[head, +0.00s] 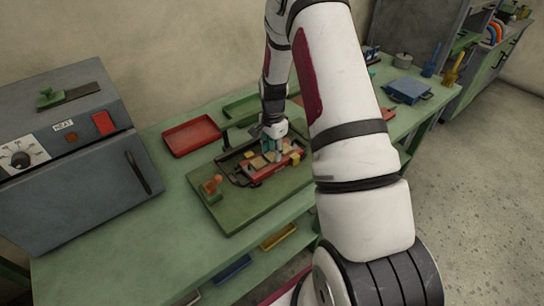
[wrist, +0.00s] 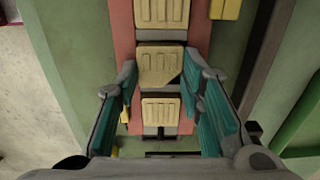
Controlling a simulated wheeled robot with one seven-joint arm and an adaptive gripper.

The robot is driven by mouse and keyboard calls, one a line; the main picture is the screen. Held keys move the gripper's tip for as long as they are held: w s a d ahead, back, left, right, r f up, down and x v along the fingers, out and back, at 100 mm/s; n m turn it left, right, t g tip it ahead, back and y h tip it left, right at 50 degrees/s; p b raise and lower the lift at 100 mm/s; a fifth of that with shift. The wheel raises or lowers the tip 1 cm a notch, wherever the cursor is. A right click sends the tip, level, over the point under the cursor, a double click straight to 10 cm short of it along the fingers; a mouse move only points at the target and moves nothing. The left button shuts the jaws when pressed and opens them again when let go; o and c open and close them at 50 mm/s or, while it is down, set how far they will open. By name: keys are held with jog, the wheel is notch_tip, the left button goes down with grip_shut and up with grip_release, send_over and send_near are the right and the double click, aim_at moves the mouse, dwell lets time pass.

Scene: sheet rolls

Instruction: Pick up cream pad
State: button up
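Several cream pads lie in a row on a red strip (wrist: 122,22). In the wrist view, a ribbed pad (wrist: 160,12) is at the top, a second pad (wrist: 158,66) with a cut lower corner is in the middle, and a smaller ribbed pad (wrist: 160,112) is below. My gripper (wrist: 166,84) is open, its teal-lined fingers on either side of the row around the middle and lower pads. I see nothing held; contact cannot be told. In the head view, my gripper (head: 272,153) is low over the red strip (head: 262,174), partly hiding the pads.
The strip sits on a green board (head: 240,212) with an orange-knobbed part (head: 212,186) at its left. A red tray (head: 192,136) lies behind. A grey heater box (head: 75,165) stands left. A blue box (head: 408,90) is at right. The bench front left is clear.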

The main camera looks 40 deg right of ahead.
aim_at(272, 155)
jog(key=shift+f, duration=0.1)
dwell(0.3)
jog(key=shift+w+r, duration=0.1)
jog(key=shift+r, duration=0.7)
jog(key=shift+s+a+r+b, duration=0.15)
jog(key=shift+r+b, duration=0.1)
jog(key=shift+r, duration=0.25)
jog(key=shift+s+a+r+b, duration=0.1)
jog(key=shift+r+b, duration=0.1)
jog(key=shift+r, duration=0.3)
jog(key=s+a, duration=0.2)
jog(key=s, duration=0.2)
jog(key=s+a+r, duration=0.1)
jog(key=s+a, duration=0.1)
jog(key=s, duration=0.3)
jog(key=s+a, duration=0.2)
jog(key=s, duration=0.3)
jog(key=shift+a+r, duration=0.2)
jog(key=shift+a, duration=0.2)
jog(key=shift+w, duration=0.15)
